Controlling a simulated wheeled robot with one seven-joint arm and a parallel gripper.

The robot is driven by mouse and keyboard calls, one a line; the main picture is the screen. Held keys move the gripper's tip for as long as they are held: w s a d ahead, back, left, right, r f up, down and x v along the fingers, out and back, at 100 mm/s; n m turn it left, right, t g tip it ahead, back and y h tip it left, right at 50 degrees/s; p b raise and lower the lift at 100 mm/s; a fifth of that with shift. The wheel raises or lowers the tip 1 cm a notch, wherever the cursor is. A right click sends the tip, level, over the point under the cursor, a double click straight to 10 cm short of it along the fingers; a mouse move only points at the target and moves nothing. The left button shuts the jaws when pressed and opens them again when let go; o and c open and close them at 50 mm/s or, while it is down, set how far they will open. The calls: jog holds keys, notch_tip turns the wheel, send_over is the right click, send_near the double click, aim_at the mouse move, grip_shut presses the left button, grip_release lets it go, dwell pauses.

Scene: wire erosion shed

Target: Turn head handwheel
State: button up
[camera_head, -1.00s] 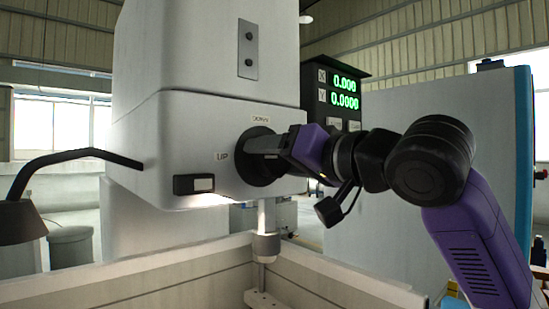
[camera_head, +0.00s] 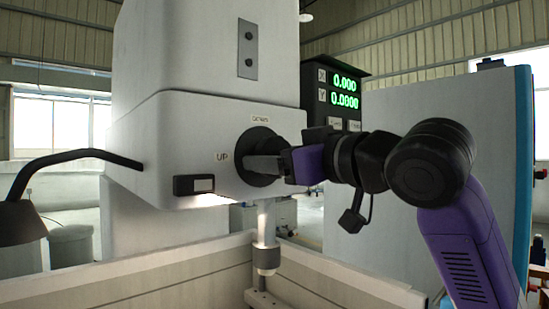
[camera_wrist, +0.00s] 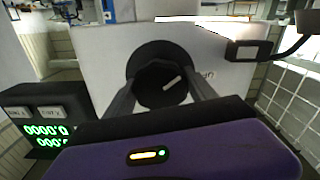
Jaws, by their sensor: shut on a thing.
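The black head handwheel (camera_head: 259,158) sits on the side face of the light grey machine head (camera_head: 170,135), between labels reading UP and DOWN. In the wrist view the handwheel (camera_wrist: 158,80) is a round black knob with a pale mark pointing toward the UP label. My gripper (camera_head: 274,165) reaches in from the right and is shut on the knob. In the wrist view its two fingers (camera_wrist: 162,98) lie on either side of the knob. The knob's grip part is partly hidden by the fingers in the head view.
A display (camera_head: 338,90) reading zeros stands behind my wrist. A vertical spindle (camera_head: 265,235) hangs below the head over a pale-walled tank (camera_head: 130,280). A dark lamp (camera_head: 20,220) on a bent arm is at left. A grey cabinet (camera_head: 430,110) stands behind my arm.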

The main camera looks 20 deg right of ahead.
jog(key=n, duration=0.6)
jog(key=shift+n, duration=0.3)
jog(key=n, duration=0.5)
jog(key=shift+b, duration=0.4)
jog(key=shift+n, duration=0.4)
jog(key=o, duration=1.4)
jog(key=b+v, duration=0.1)
jog(key=v, duration=0.6)
jog(key=shift+s+d, duration=0.15)
jog(key=shift+s, duration=0.2)
